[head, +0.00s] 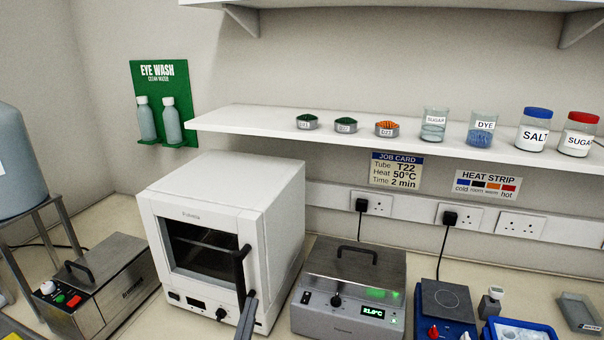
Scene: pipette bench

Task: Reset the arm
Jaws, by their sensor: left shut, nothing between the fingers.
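My left gripper (250,300) shows only as dark fingers at the bottom of the head view. It is shut and empty. It overlaps the front of the white oven (215,222) in the picture, just below the dark door handle (240,270); I cannot tell whether it touches. The rest of the left arm is out of view. My right gripper is not in view.
A steel water bath (350,280) with a lidded top stands right of the oven, then a blue hotplate (446,300). A steel box (100,285) stands left. A shelf (270,122) with jars and dishes runs above.

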